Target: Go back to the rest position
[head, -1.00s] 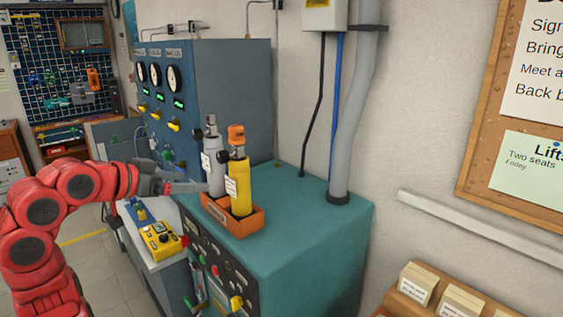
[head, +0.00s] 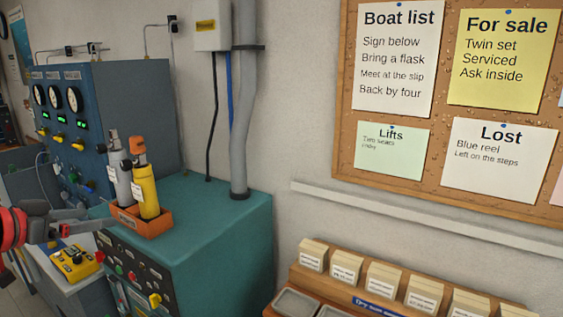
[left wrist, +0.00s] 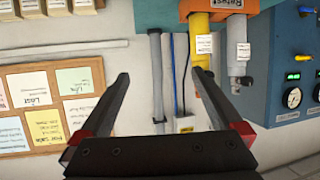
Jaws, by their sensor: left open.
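My left gripper (head: 88,219) comes in from the left edge of the head view, just left of the orange crate (head: 153,229) on the teal bench. In the left wrist view my left gripper (left wrist: 158,88) has its two fingers wide apart with nothing between them. The crate holds a grey cylinder (head: 116,165) and a yellow cylinder (head: 147,190) with an orange top, both upright. In the left wrist view, which looks upside down, the yellow cylinder (left wrist: 202,35) shows beyond one finger, with the grey cylinder (left wrist: 238,45) beside it. My right gripper is not in view.
A blue gauge panel (head: 140,115) stands behind the crate. The teal bench (head: 225,220) has a grey pipe (head: 243,110) at its back. A yellow control box (head: 77,263) lies below my left gripper. A card rack (head: 385,285) and cork board (head: 345,100) are at right.

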